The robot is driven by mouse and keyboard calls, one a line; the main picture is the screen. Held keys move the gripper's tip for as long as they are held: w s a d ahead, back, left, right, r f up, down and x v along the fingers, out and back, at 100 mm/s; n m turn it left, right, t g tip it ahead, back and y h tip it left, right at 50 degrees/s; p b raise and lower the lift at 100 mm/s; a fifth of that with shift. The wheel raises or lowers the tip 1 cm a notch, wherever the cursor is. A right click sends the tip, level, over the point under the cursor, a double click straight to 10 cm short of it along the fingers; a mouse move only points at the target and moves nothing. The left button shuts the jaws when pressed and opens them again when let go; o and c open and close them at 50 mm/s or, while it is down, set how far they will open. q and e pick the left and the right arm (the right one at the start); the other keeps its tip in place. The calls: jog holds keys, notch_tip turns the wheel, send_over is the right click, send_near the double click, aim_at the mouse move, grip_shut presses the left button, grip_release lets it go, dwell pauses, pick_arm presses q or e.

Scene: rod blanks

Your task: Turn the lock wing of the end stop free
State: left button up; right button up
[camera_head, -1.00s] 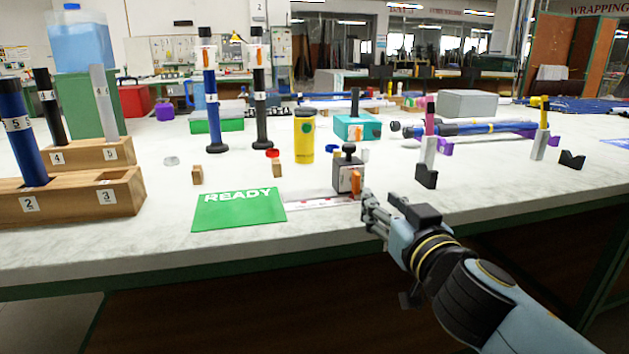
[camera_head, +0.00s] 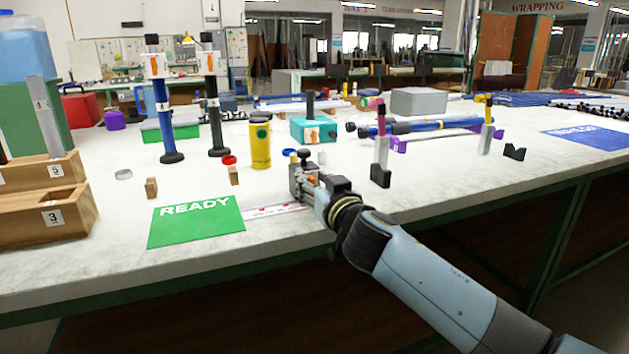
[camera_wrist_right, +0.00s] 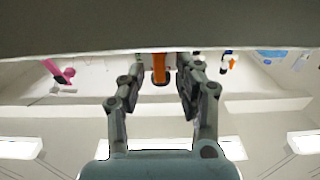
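The end stop (camera_head: 296,178) is a small grey block with a black knob on top, standing on the bench at the right end of a white scale strip. Its orange lock wing (camera_head: 312,181) is partly hidden by my right gripper (camera_head: 314,185) in the head view. In the right wrist view the orange wing (camera_wrist_right: 158,68) hangs between the two fingers of the right gripper (camera_wrist_right: 162,80). The fingers stand apart, with a visible gap to the wing on the right; contact on the left is unclear. My left gripper is out of view.
A green READY mat (camera_head: 196,221) lies left of the scale strip (camera_head: 275,210). A yellow canister (camera_head: 260,146) and a teal box (camera_head: 314,130) stand behind the end stop. A grey post with a black foot (camera_head: 381,165) stands to the right. The front edge is clear.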

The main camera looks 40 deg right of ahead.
jog(key=shift+c, duration=0.3)
grip_shut()
jog(key=shift+n, duration=0.3)
jog(key=n, duration=0.3)
jog(key=shift+a+f+n, duration=0.1)
jog(key=shift+a+n, duration=0.2)
jog(key=shift+a, duration=0.05)
jog(key=n, duration=0.4)
jog(key=shift+w+a+f+n+b, duration=0.1)
jog(key=shift+a+f+n+b, duration=0.1)
jog(key=shift+a+n+b, duration=0.1)
jog(key=n, duration=0.4)
jog(key=shift+a+f+n, duration=0.2)
jog(key=shift+f+n, duration=0.1)
jog(key=shift+f, duration=0.05)
jog(key=shift+a+f+n, duration=0.1)
jog(key=shift+f+n, duration=0.1)
jog(key=shift+n, duration=0.9)
jog(key=shift+f+n, duration=0.2)
jog(key=shift+n, duration=0.9)
